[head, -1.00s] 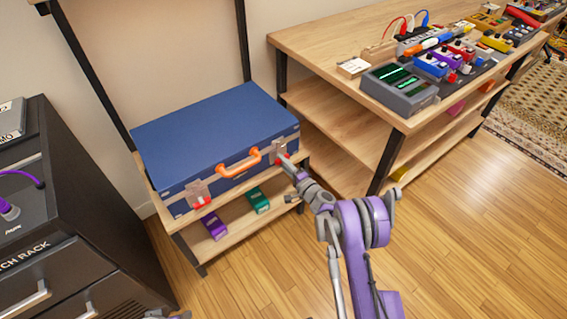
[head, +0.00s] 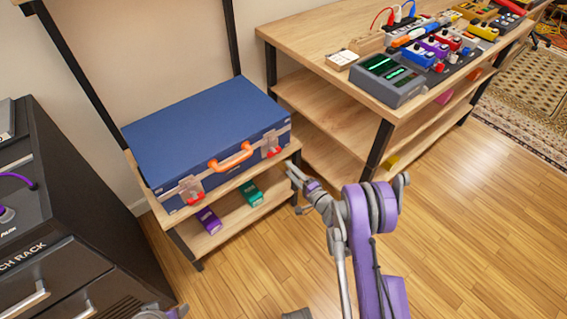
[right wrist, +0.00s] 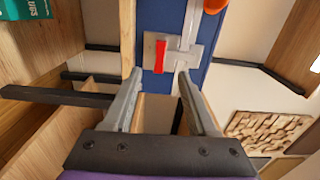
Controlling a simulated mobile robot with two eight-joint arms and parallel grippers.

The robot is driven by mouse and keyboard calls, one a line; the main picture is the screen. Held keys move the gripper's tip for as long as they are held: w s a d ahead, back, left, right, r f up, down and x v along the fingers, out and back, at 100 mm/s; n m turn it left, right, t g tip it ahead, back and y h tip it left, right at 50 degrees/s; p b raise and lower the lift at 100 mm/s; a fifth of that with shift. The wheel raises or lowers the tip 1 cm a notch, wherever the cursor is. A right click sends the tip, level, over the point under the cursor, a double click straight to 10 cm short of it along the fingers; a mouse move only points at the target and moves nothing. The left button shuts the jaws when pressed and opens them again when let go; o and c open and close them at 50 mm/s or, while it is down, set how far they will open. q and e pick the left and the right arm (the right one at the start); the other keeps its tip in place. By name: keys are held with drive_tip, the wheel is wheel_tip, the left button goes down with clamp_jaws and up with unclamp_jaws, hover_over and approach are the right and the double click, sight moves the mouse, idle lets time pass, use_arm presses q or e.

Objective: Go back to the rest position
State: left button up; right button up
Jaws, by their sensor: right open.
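My right gripper (head: 294,187) is open and empty, just right of the blue suitcase's front right corner in the head view. In the right wrist view its two fingers (right wrist: 160,85) are spread, with a metal latch with a red tab (right wrist: 162,57) beyond them. The blue suitcase (head: 200,130) lies shut on the upper board of a low wooden shelf (head: 160,205). It has an orange handle (head: 232,160) and a latch at each end of its front. My left gripper does not show; only a small purple and grey piece of mine is at the bottom left.
A black rack cabinet (head: 60,215) stands at the left. A purple box (head: 209,221) and a green box (head: 251,193) sit on the lower shelf board. A wooden bench (head: 320,50) with pedals is at the upper right. The wooden floor (head: 470,230) at right is clear.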

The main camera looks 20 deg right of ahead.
drive_tip(key=shift+s+d, duration=0.2)
drive_tip(key=shift+s, duration=0.45)
